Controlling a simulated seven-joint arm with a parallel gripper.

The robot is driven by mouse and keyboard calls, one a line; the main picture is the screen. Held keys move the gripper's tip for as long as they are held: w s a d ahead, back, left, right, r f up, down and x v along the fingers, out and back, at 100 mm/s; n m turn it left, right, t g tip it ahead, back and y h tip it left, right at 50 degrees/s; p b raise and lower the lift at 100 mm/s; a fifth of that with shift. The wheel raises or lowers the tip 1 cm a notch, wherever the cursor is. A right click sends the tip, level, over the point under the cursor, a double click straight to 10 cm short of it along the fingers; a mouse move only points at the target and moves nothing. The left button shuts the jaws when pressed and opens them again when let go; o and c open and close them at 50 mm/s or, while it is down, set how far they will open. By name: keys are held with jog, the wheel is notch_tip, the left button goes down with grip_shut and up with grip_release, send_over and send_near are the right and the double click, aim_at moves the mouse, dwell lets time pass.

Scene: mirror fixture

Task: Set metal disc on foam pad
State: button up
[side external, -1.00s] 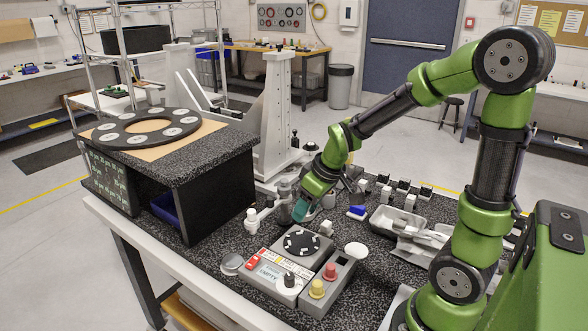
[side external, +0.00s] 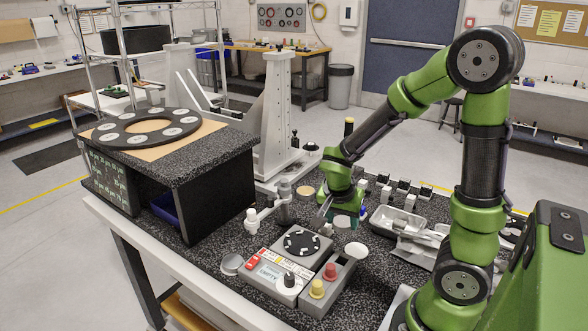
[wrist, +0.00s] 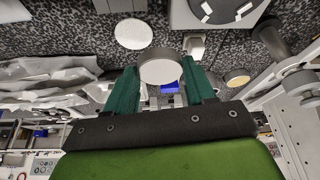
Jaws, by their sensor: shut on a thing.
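My gripper (wrist: 160,80) is shut on a grey metal disc (wrist: 160,68). The disc has a pale round face and a darker side wall, and sits between the teal fingers near their tips. In the side external view my gripper (side external: 344,220) hangs low over the speckled bench; the disc is too small there to make out clearly. A flat white round piece (side external: 356,250) lies just in front of the gripper, at the control box. It also shows in the wrist view (wrist: 131,33), apart from the disc. I cannot tell for sure whether it is the foam pad.
A control box (side external: 290,270) with a black round plate, a knob and red and yellow buttons stands in front of the gripper. A small jointed stand (side external: 285,208) is to its left. A grey tray (side external: 392,217) lies to the right. A tan round piece (side external: 305,191) lies behind.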

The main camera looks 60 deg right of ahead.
aim_at(358, 250)
jog(key=m+g, duration=0.1)
jog(key=m, duration=0.1)
jog(key=s+d+m, duration=0.1)
jog(key=m, duration=0.1)
jog(key=s+d+m+g, duration=0.1)
jog(key=m, duration=0.1)
jog(key=shift+d+r+m+g, duration=0.1)
jog(key=shift+m+g, duration=0.2)
jog(key=f+m, duration=0.1)
jog(key=m, duration=0.1)
jog(key=s+f+m+g+y, duration=0.1)
jog(key=f+m, duration=0.1)
jog(key=shift+d+f+g, duration=0.1)
jog(key=shift+d+g, duration=0.05)
jog(key=shift+g, duration=0.15)
jog(key=shift+w+f, duration=0.1)
jog(key=shift+f, duration=2.1)
jog(key=shift+f, duration=0.1)
jog(key=o, duration=1.1)
